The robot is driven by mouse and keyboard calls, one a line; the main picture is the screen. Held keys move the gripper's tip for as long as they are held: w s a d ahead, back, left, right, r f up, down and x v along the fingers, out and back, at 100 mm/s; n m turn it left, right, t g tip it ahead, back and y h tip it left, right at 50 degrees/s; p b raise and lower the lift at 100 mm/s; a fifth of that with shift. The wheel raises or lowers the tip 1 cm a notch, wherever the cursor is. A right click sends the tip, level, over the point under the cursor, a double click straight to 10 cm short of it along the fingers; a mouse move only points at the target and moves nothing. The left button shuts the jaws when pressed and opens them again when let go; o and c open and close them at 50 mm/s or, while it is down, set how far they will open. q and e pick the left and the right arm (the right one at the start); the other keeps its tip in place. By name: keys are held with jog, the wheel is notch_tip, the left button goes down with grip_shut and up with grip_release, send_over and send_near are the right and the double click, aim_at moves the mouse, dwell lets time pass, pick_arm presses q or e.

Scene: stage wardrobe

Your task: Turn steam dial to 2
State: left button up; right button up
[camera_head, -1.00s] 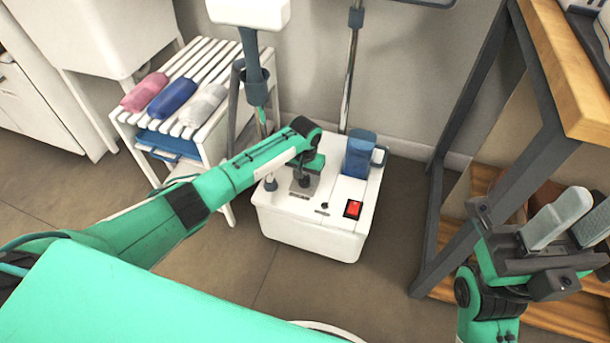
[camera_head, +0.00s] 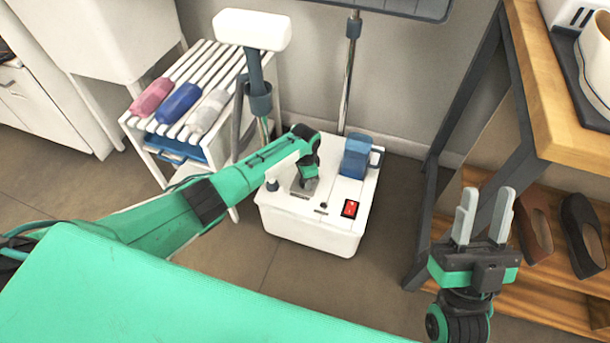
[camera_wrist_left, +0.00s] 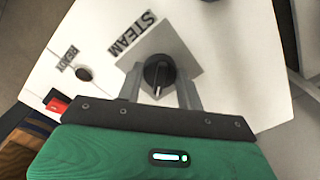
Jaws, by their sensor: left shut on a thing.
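The white steamer base (camera_head: 318,232) stands on the floor in the middle of the head view. Its black steam dial (camera_wrist_left: 158,72) shows in the left wrist view beside the STEAM label (camera_wrist_left: 132,34), with a pale pointer line toward the gripper. My left gripper (camera_wrist_left: 160,84) is shut on the dial, one finger on each side. In the head view my left wrist (camera_head: 308,165) hides the dial. No dial numbers are readable. My right gripper (camera_head: 482,215) is open and empty, fingers upward, at the right.
A red switch (camera_head: 350,209) and a blue tank (camera_head: 358,157) sit on the base. A white slatted rack (camera_head: 150,140) with rolled cloths stands left. A wooden-topped bench (camera_head: 545,90) with shoes on its lower shelf stands right. Steamer poles rise behind the base.

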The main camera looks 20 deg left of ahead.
pick_arm(q)
jog(key=shift+m, duration=1.1)
pick_arm(e)
jog(key=shift+w+a+f+g+h, duration=0.2)
jog(key=shift+w+f+g, duration=0.15)
jog(key=shift+f, duration=0.15)
jog(key=shift+w+a+f+g+h, duration=0.1)
jog(key=shift+w+a+f+g, duration=0.1)
jog(key=shift+w+f+g, duration=0.2)
jog(key=shift+s+f, duration=0.1)
pick_arm(q)
jog(key=o, duration=1)
jog(key=shift+r+p, duration=0.15)
jog(key=shift+p, duration=0.15)
notch_tip(320, 180, up, 5)
jog(key=shift+r+p, duration=0.1)
jog(key=shift+p, duration=1.05)
notch_tip(320, 180, up, 8)
jog(key=p, duration=0.2)
jog(key=shift+r+p, duration=0.15)
jog(key=shift+p, duration=0.2)
pick_arm(e)
jog(key=s+a+f+g, duration=0.1)
jog(key=a+f+g, duration=0.1)
jog(key=f+g, duration=0.4)
jog(key=s+a+f+g+h, duration=0.1)
jog(key=s+a+f+g, duration=0.1)
jog(key=f+g, duration=0.5)
jog(key=shift+a+f, duration=0.35)
jog(key=shift+f, duration=2.85)
